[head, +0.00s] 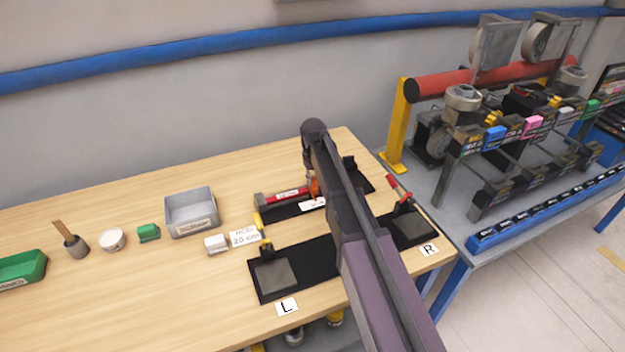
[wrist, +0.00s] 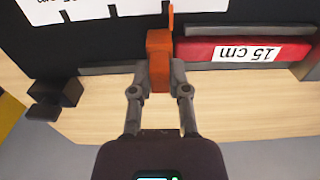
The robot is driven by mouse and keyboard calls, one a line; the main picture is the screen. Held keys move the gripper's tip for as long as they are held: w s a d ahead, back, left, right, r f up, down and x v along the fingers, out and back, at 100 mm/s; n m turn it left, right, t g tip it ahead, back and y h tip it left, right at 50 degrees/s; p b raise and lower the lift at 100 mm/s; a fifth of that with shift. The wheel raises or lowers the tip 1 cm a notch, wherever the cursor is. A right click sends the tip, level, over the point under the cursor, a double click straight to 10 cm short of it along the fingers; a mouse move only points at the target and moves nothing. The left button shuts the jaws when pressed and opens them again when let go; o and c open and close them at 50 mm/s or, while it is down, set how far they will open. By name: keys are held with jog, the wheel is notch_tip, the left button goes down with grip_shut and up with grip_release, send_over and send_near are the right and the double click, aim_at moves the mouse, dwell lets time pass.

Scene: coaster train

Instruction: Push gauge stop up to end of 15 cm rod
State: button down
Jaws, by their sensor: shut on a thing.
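The orange gauge stop (wrist: 159,52) sits on the black gauge base, between the fingers of my gripper (wrist: 160,82), which is shut on it. The red rod (wrist: 240,49) with a "15 cm" label lies along the gauge, to the right of the stop in the wrist view. The stop is close beside the rod's end; I cannot tell if they touch. In the head view the rod (head: 288,195) lies on the gauge and the stop (head: 314,187) is at its right end, partly hidden by my arm.
A black fixture marked L (head: 322,256) and R lies in front of the gauge. A grey bin (head: 191,212), a white block (head: 216,244) and a "20 cm" card (head: 244,237) stand to the left.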

jog(key=c, duration=0.6)
grip_release()
jog(key=shift+a+r, duration=0.1)
jog(key=shift+a, duration=0.05)
notch_tip(320, 180, up, 14)
jog(key=p, duration=1.3)
jog(key=shift+f+p, duration=0.2)
jog(key=shift+p, duration=0.2)
jog(key=s+d+f+m+b, duration=0.2)
jog(key=s+d, duration=0.5)
jog(key=s, duration=0.5)
jog(key=s+d+f+m+b, duration=0.2)
jog(key=s+d, duration=0.5)
jog(key=s, duration=0.6)
jog(key=shift+d+f+b, duration=0.2)
jog(key=shift+f+b, duration=0.7)
